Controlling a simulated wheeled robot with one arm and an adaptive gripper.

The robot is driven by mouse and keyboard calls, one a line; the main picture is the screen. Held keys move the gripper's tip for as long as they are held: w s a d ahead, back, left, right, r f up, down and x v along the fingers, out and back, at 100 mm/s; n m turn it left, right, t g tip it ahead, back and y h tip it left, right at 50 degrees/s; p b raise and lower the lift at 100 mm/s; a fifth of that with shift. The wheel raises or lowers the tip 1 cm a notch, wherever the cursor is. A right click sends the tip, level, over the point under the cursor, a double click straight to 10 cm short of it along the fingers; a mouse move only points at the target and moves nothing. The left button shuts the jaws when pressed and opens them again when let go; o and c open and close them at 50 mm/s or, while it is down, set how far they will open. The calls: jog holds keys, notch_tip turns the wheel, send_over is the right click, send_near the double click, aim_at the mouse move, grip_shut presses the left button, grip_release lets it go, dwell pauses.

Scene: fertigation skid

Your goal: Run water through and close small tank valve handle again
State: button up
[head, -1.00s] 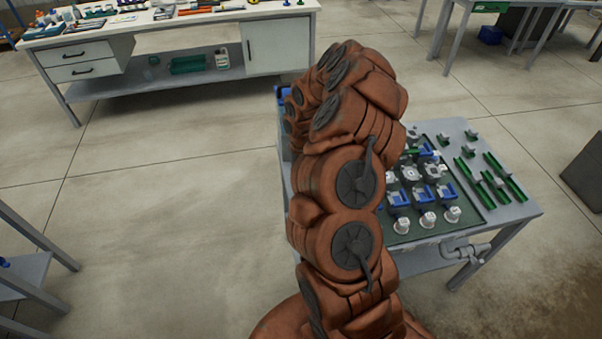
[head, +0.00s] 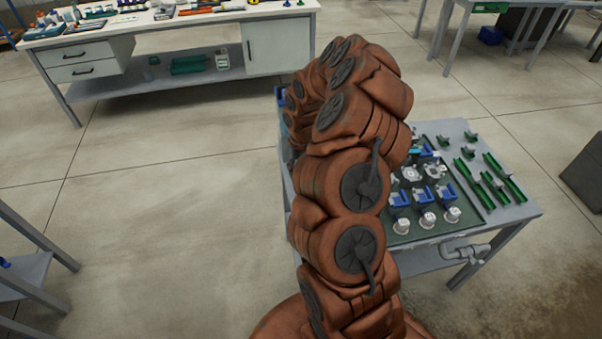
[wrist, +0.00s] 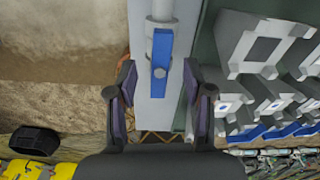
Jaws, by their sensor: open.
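A flat blue valve handle (wrist: 161,48) shows at the top middle of the wrist view, on a grey pipe fitting (wrist: 160,10). Its long side runs up and down the picture, in line with the pipe. My gripper (wrist: 158,80) is open, with its two dark fingers on either side below the handle. The handle's lower end lies in the gap between the fingertips, and neither finger appears to touch it. In the head view my arm hides the gripper and this handle. No water flow is visible.
The skid table (head: 515,212) carries several blue-handled valves (head: 422,195) and green rails (head: 505,178). In the wrist view, grey-white fittings (wrist: 262,45) stand close to the right of my gripper. A drain pipe (head: 465,250) sticks out at the table's front. A workbench (head: 275,15) stands behind.

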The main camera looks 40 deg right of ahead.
jog(key=shift+r+p, duration=0.9)
jog(key=shift+r, duration=2.9)
jog(key=shift+d, duration=0.1)
dwell(0.9)
